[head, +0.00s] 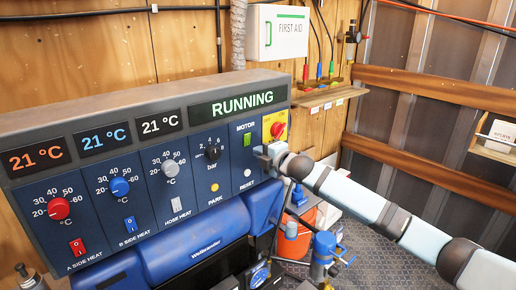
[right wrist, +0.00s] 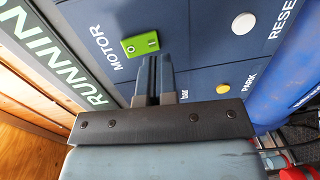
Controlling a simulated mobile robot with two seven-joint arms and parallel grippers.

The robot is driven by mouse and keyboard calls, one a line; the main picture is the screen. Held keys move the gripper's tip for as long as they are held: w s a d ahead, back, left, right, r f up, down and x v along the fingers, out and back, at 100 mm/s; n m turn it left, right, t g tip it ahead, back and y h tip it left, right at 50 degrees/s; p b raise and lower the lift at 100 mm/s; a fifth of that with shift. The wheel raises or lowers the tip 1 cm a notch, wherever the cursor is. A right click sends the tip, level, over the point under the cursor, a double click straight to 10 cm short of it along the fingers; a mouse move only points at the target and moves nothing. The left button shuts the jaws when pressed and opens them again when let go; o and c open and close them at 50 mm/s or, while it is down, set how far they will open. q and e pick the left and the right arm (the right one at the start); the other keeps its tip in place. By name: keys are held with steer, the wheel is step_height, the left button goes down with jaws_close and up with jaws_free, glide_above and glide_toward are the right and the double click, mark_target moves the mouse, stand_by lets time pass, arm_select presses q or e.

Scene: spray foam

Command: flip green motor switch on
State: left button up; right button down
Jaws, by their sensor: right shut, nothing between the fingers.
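The green motor switch (head: 247,139) is on the blue control panel (head: 222,170), under the word MOTOR. It also shows in the right wrist view (right wrist: 140,44), just beyond the fingertips. My right gripper (head: 261,153) is at the panel's right end, just below and right of the switch. In the right wrist view its two fingers (right wrist: 155,62) are together and empty, with their tips close to the switch's lower edge. I cannot tell whether they touch it. The display (head: 240,105) reads RUNNING in green. My left gripper is out of view.
A red knob on a yellow plate (head: 276,126) sits right of the switch. The white reset button (head: 248,173) and yellow park light (head: 215,187) are below. A wooden shelf (head: 315,97) and first aid box (head: 281,33) are on the wall behind.

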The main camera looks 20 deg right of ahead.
arm_select(q)
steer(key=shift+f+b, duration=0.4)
steer(key=shift+b, duration=0.45)
arm_select(e)
steer(key=f+v, duration=0.2)
steer(key=v, duration=0.8)
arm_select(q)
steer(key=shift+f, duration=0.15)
arm_select(e)
steer(key=shift+s, duration=0.1)
